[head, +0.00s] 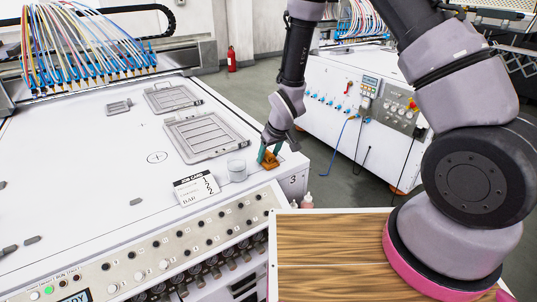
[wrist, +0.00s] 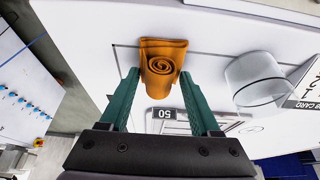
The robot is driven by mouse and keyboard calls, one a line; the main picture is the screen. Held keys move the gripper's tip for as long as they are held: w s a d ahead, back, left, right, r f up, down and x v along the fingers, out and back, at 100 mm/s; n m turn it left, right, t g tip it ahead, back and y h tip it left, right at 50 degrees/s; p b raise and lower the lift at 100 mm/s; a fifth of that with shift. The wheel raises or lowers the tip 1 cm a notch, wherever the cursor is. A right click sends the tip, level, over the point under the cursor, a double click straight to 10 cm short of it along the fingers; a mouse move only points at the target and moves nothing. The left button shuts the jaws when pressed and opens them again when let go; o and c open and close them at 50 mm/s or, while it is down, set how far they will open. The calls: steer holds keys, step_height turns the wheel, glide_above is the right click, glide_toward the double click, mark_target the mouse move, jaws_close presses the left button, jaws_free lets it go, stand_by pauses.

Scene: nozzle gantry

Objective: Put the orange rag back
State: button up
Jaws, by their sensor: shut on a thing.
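The orange rag (head: 269,161) is rolled up, with its spiral end showing in the wrist view (wrist: 161,64). My gripper (head: 268,152) is shut on the rag, with a teal finger on either side of it, as the wrist view also shows (wrist: 160,76). The rag is at the near right corner of the white machine top (head: 120,150), close to the number 3. I cannot tell whether it touches the surface.
A clear cup (head: 237,169) stands just left of the rag, with a job card (head: 196,188) beside it. Recessed grey plates (head: 205,136) lie behind. A wooden board (head: 330,250) is in front right. Small pink-capped bottles (head: 307,200) stand below the corner.

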steer(key=o, duration=1.5)
steer(key=shift+c, duration=0.2)
steer(key=v, duration=1.2)
steer(key=shift+r, duration=0.2)
steer(key=s+d+r+m+t, duration=0.1)
steer(key=d+r+m, duration=0.2)
steer(key=d+r, duration=0.45)
steer(key=d+r+m+t, duration=0.15)
steer(key=d+r, duration=0.35)
steer(key=r, duration=0.6)
steer(key=s+d+r+m, duration=0.6)
steer(key=s+d+r, duration=0.3)
steer(key=s+r, duration=0.3)
steer(key=s+t, duration=0.1)
steer(key=s, duration=0.1)
steer(key=shift+s+d+r+h, duration=0.3)
steer(key=shift+s+d+r, duration=0.05)
steer(key=shift+r, duration=0.05)
steer(key=shift+m, duration=0.25)
